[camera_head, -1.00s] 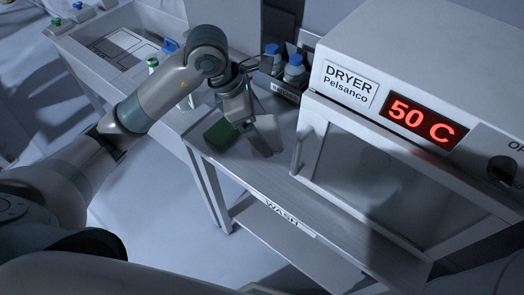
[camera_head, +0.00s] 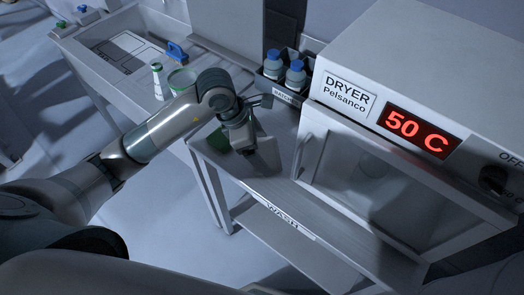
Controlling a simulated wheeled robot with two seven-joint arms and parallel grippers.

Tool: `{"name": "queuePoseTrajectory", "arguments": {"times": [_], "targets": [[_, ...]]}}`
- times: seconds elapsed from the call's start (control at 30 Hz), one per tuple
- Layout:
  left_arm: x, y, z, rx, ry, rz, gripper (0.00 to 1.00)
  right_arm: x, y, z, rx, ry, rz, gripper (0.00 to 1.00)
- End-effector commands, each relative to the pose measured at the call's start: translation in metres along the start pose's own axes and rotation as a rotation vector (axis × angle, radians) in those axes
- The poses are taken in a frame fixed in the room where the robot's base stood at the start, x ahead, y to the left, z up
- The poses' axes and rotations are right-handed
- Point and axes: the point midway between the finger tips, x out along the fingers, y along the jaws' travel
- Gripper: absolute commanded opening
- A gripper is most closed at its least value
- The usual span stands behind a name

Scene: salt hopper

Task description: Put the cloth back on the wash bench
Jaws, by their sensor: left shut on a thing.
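The wash bench (camera_head: 277,183) carries a white WASH label on its front edge and stands in the middle of the head view. My left gripper (camera_head: 242,146) is over its left part, pointing down. It is shut on a pale grey piece that looks like the cloth (camera_head: 264,153), which shows at the right side of the jaws. The cloth's lower edge is close to the bench top; I cannot tell whether it touches. The fingertips are partly hidden. My right gripper is not in view.
A green block or pad (camera_head: 216,141) lies beside the gripper, partly hidden. The dryer (camera_head: 310,130), reading 50 C, stands to the right. A caddy of blue-capped bottles (camera_head: 294,75) is behind. A sink unit (camera_head: 90,60) with a blue-handled item (camera_head: 176,52) is at upper left.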

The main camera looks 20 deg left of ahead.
Motion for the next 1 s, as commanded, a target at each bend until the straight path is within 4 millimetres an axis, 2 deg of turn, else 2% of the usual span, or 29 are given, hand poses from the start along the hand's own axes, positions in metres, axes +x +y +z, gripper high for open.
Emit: {"name": "queuePoseTrajectory", "arguments": {"times": [0.2,0.6,0.63,0.67,1.0], "targets": [[0.018,0.0,-0.007,-0.001,-0.001,-0.001,0.64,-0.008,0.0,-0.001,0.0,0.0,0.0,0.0],[0.022,0.0,-0.009,0.001,-0.001,0.001,0.64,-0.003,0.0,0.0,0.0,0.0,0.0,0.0],[0.021,0.0,-0.008,0.001,-0.001,0.001,0.92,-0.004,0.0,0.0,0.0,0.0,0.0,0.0],[0.02,0.0,-0.008,0.001,-0.001,0.001,0.99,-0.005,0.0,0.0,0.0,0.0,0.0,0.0],[0.018,0.0,-0.008,0.0,-0.001,0.001,1.0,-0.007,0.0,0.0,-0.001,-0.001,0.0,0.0]]}}
